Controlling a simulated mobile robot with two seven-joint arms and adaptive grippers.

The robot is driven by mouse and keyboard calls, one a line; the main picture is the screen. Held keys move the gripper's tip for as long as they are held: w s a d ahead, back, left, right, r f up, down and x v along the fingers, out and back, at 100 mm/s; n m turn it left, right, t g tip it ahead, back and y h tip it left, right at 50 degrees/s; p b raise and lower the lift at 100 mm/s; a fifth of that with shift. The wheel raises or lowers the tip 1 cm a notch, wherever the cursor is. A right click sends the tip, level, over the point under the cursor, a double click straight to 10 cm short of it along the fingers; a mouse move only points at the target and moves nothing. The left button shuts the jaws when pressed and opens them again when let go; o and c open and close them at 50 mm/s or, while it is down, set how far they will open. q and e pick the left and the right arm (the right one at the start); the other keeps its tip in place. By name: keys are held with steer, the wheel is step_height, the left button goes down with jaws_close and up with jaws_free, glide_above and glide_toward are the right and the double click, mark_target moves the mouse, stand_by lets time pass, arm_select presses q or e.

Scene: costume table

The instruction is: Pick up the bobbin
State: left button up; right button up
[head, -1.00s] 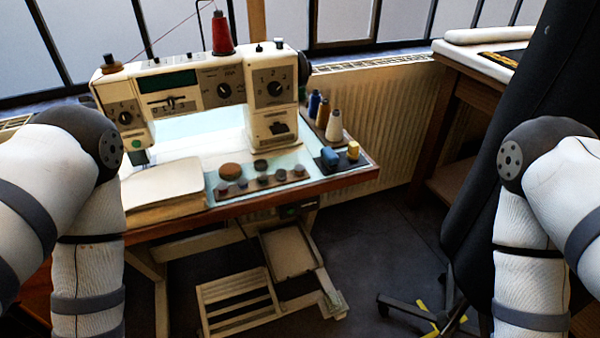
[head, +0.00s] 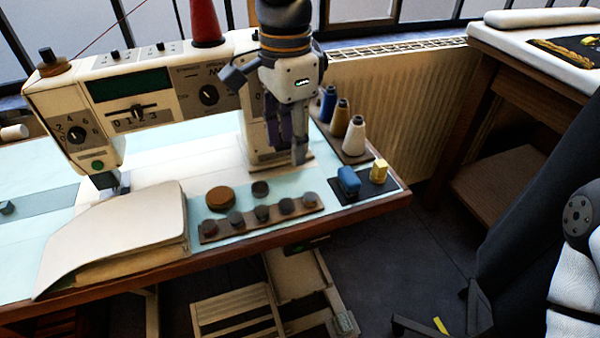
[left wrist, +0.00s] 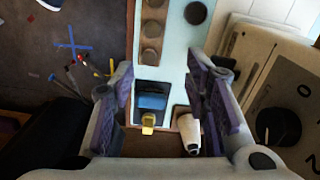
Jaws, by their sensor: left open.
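I cannot tell for sure which thing is the bobbin. A small blue piece (head: 348,182) and a small yellow piece (head: 379,170) sit on a dark mat (head: 352,197) at the table's right front corner. Three thread cones, blue (head: 328,104), gold (head: 340,119) and white (head: 354,137), stand behind them. My left gripper (head: 285,152) is open, pointing down above the table, left of the cones. In the left wrist view the blue piece (left wrist: 152,102), yellow piece (left wrist: 148,122) and white cone (left wrist: 189,131) appear between its spread, empty fingers. My right gripper is out of view.
The sewing machine (head: 150,105) stands close behind and left of my left gripper, with a red cone (head: 205,22) on top. A strip of several dark knobs (head: 262,213) and a brown round piece (head: 221,198) lie in front. Folded cloth (head: 120,230) lies left.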

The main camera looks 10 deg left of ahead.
mark_target(286, 205)
arm_select(q)
steer(key=f, duration=0.3)
steer(key=s+f, duration=0.1)
steer(key=f, duration=0.3)
steer(key=s+f, duration=0.1)
steer(key=f, duration=0.2)
steer(key=shift+s+a+f, duration=0.15)
steer(key=shift+f, duration=0.5)
steer(key=c, duration=0.9)
